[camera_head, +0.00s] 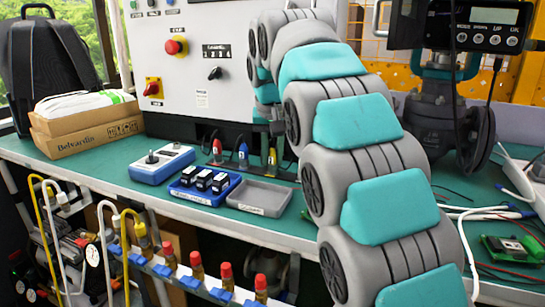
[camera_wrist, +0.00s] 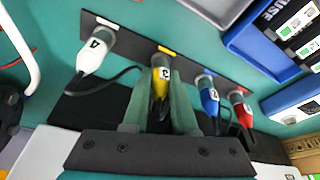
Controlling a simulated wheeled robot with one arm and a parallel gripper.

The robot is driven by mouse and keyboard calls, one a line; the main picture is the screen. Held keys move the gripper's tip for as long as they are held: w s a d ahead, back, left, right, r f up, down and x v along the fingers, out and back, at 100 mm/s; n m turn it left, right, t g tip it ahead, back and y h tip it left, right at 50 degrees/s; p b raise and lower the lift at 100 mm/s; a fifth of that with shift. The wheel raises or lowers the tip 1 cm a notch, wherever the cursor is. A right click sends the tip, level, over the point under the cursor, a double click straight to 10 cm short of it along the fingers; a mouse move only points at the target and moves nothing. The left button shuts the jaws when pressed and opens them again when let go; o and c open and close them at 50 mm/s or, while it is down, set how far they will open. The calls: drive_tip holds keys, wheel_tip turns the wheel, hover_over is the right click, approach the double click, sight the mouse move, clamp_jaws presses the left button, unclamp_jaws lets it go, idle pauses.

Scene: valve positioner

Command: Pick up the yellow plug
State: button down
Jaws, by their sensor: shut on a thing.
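The yellow plug (camera_wrist: 161,73) is in the middle of the wrist view, between the two green fingers of my gripper (camera_wrist: 158,88), which is shut on it. Its grey end meets the dark strip (camera_wrist: 131,42) by the yellow label, so it looks still seated there. A cable trails from it between the fingers. In the head view the yellow plug (camera_head: 272,158) shows at the back of the bench, below the end of my arm. My fingers are mostly hidden there.
A white plug (camera_wrist: 92,57), a blue plug (camera_wrist: 208,97) and a red plug (camera_wrist: 242,112) stand in the same strip. A blue tray (camera_head: 190,196) with black modules and a grey tray (camera_head: 262,187) lie in front. A control panel (camera_head: 185,95) rises behind.

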sight(272, 148)
drive_tip(key=shift+r, duration=1.75)
drive_tip(key=s+d, duration=0.2)
drive_tip(key=s, duration=0.2)
drive_tip(key=s+d+r+b, duration=0.1)
drive_tip(key=s+d, duration=0.1)
drive_tip(key=s, duration=0.3)
drive_tip(key=s+d+b, duration=0.1)
drive_tip(key=s+d, duration=0.1)
drive_tip(key=s, duration=0.3)
drive_tip(key=shift+s+d+r, duration=0.25)
drive_tip(key=shift+d, duration=0.15)
